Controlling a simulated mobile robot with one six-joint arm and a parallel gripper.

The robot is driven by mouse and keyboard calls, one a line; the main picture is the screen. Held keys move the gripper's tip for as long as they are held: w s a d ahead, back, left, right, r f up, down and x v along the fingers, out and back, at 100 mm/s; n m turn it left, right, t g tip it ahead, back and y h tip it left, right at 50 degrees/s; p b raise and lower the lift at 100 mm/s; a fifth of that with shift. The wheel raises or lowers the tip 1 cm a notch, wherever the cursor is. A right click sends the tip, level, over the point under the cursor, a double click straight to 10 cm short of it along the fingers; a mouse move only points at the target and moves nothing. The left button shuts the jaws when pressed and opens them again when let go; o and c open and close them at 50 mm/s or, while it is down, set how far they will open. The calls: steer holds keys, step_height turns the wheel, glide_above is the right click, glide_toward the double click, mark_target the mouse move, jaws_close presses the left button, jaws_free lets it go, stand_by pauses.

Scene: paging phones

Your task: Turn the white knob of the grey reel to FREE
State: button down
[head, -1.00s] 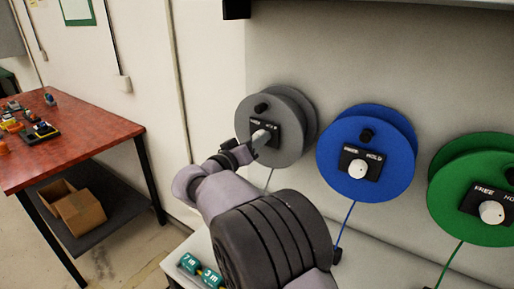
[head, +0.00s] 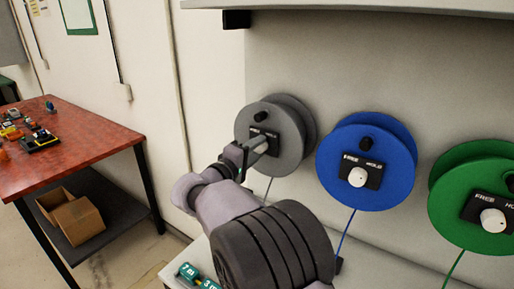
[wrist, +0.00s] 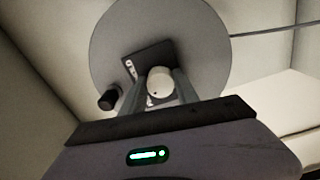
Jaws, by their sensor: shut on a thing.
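The grey reel (head: 283,155) hangs on the wall at the left of a row of reels, with a black label plate (head: 272,136) and a black crank handle (head: 261,116). My gripper (head: 260,145) is at the plate. In the wrist view the white knob (wrist: 160,80) sits between the two fingers of my gripper (wrist: 158,88), which are shut on it. A small dark dot shows on the knob's face. The plate (wrist: 140,62) looks tilted there and its lettering is partly hidden, so I cannot tell the knob's setting.
A blue reel (head: 365,185) and a green reel (head: 475,228), each with a white knob, hang to the right. A shelf (head: 380,5) juts out above. A red-topped table (head: 75,150) stands at the left.

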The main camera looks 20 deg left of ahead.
steer(key=shift+n, duration=0.9)
steer(key=c, duration=0.9)
jaws_free()
steer(key=shift+s, duration=0.1)
steer(key=p+v, duration=0.4)
steer(key=v, duration=1.3)
steer(key=shift+s+a, duration=0.15)
